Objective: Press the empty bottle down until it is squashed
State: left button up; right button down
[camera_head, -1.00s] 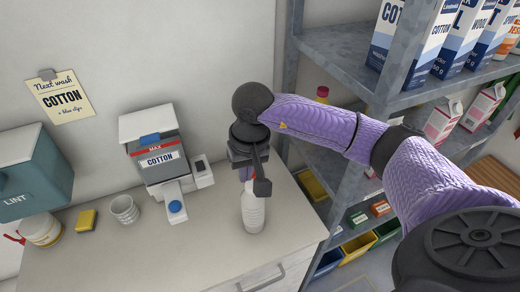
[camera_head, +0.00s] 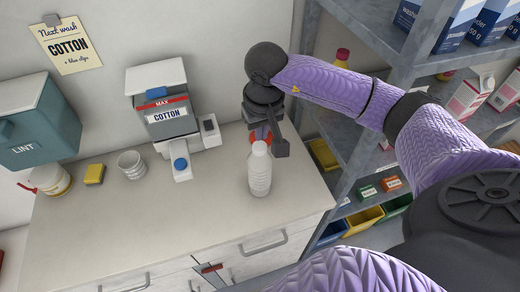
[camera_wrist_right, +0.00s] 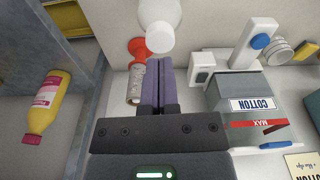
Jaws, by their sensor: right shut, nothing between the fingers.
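The white bottle (camera_head: 260,172) stands upright and uncrushed near the counter's front right part. Its white cap and shoulder show at the top of the right wrist view (camera_wrist_right: 160,32). My right gripper (camera_head: 261,130) is beside the bottle's upper end, on its wall side in the head view. Its purple fingers (camera_wrist_right: 158,78) are together with nothing between them, and their tips point towards the bottle's cap. I cannot tell whether they touch it. My left gripper is not in view.
A red-orange piece (camera_wrist_right: 138,50) lies behind the bottle. The cotton dispenser (camera_head: 165,108), a ribbed cup (camera_head: 131,165) and a yellow sponge (camera_head: 94,174) stand to the left. Metal shelves (camera_head: 350,150) rise at right. The counter front (camera_head: 150,225) is clear.

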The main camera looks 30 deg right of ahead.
aim_at(260, 147)
notch_tip(260, 147, down, 3)
jog(key=shift+w+b, duration=0.15)
jog(key=shift+b, duration=0.5)
jog(key=shift+r, duration=0.1)
